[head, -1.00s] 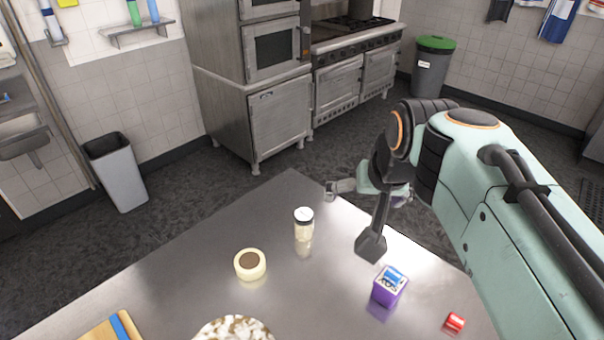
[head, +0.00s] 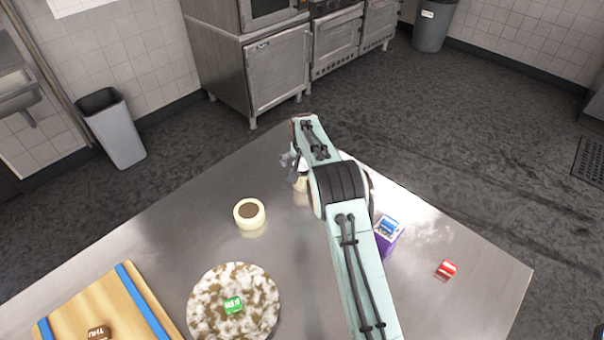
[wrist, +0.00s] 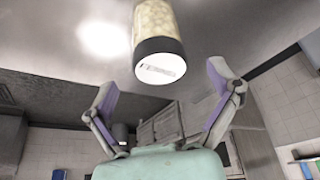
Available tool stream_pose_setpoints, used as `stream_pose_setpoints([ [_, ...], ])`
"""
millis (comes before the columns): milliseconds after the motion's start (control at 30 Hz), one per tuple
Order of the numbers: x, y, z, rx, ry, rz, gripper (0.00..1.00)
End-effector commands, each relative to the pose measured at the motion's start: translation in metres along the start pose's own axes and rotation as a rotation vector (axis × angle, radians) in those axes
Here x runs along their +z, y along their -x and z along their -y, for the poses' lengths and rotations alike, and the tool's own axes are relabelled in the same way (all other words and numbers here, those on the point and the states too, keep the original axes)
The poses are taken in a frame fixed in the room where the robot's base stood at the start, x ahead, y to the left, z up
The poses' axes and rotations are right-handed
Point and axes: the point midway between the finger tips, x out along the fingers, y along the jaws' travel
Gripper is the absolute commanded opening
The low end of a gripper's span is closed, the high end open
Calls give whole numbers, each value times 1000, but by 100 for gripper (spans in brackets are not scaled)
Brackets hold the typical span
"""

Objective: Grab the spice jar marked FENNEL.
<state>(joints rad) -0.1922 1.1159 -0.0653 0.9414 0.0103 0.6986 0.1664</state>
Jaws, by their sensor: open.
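A spice jar (wrist: 158,22) with pale contents and a dark-edged lid with a white top (wrist: 160,68) shows at the top middle of the wrist view. The lid carries small printing that I cannot read. My gripper (wrist: 163,82) is open, with one finger to each side of the lid's end and no visible contact. In the head view, the jar (head: 301,184) stands on the steel table, mostly hidden behind my arm. There, my gripper (head: 292,162) is at the jar's upper left, partly hidden too.
On the steel table (head: 185,215) are a cream round container with a brown top (head: 249,213), a purple box (head: 388,240), a small red block (head: 446,270), a mottled round board with a green block (head: 233,304) on it, and a wooden board (head: 85,308). The table's right side is mostly clear.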

Motion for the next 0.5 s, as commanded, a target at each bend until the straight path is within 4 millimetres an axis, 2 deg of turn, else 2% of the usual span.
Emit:
stream_pose_setpoints([
  [33, 1, -10, 0, 1, 0, 2, 89],
  [200, 0, -30, 0, 0, 0, 0, 89],
  [500, 0, -36, -1, 0, -1, 0, 89],
])
